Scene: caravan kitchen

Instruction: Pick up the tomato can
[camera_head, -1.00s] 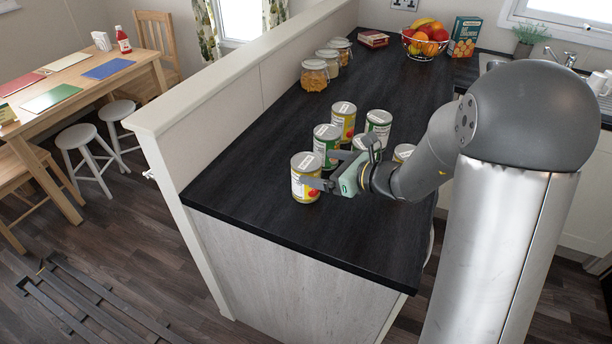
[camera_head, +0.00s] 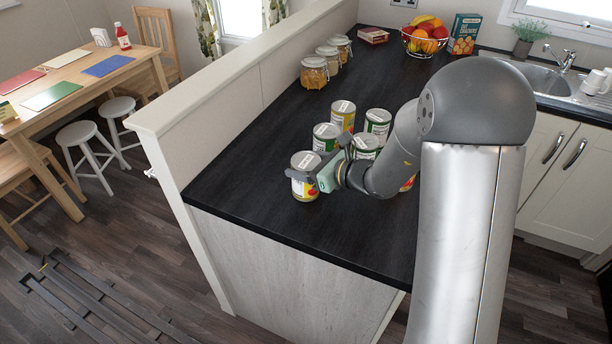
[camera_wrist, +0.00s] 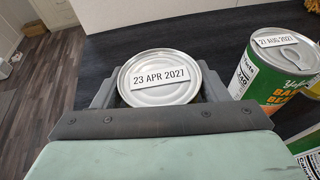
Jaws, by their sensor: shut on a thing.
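A yellow-labelled can with a tomato-red picture (camera_head: 304,186) stands upright near the front left of the dark counter, nearest the edge. My gripper (camera_head: 306,174) is shut on this can, one finger on each side. In the wrist view, the can's silver lid (camera_wrist: 160,78) reads "23 APR 2027" and sits between the fingers of my gripper (camera_wrist: 158,88). Its lower body is hidden there. I cannot tell whether its base is clear of the counter.
A green can (camera_head: 325,138) stands just behind the held can and also shows in the wrist view (camera_wrist: 262,77). Several more cans, including a yellow one (camera_head: 343,115), stand close behind. Jars (camera_head: 314,72) and a fruit bowl (camera_head: 425,38) are farther back. The counter front is clear.

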